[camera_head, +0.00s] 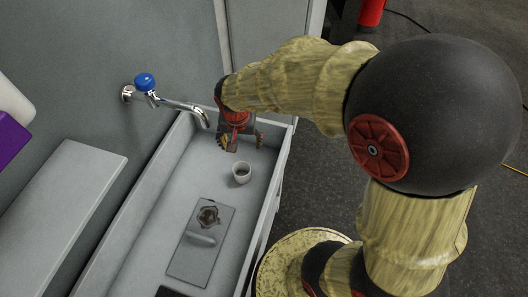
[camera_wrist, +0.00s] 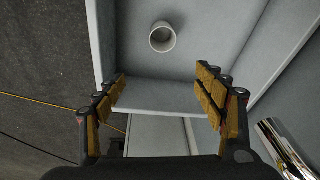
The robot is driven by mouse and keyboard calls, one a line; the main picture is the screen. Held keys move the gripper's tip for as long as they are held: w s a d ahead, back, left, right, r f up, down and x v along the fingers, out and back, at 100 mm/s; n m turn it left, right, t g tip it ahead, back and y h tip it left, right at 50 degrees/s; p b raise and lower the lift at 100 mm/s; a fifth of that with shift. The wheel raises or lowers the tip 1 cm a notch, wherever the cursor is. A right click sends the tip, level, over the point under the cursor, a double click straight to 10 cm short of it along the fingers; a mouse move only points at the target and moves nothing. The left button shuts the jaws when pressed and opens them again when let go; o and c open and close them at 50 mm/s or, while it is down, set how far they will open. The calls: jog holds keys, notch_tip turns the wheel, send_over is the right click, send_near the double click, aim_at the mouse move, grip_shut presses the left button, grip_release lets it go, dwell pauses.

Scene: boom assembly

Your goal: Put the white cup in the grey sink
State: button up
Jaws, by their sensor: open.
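The white cup (camera_head: 241,172) stands upright on the floor of the grey sink (camera_head: 160,208), near its far end. In the wrist view the cup (camera_wrist: 163,37) shows from above, beyond my fingertips and apart from them. My gripper (camera_head: 238,140) is open and empty over the far end of the sink, behind the cup in the head view. In the wrist view my gripper (camera_wrist: 163,85) has its two fingers wide apart, with the sink's end wall (camera_wrist: 160,95) between them.
A faucet with a blue knob (camera_head: 145,82) reaches over the sink from the wall. A grey plate with a dark-rimmed opening (camera_head: 201,240) lies in the sink nearer the front. A pale shelf (camera_head: 65,205) is at the left. Dark floor (camera_head: 320,180) lies right of the sink.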

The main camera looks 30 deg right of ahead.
jog(key=s+r+n+t+y, duration=0.1)
jog(key=s+r+n+t, duration=0.2)
jog(key=s+r, duration=1.4)
jog(key=n, duration=0.3)
jog(key=shift+s+d+n, duration=0.15)
jog(key=shift+s+n, duration=0.15)
jog(key=shift+s, duration=0.05)
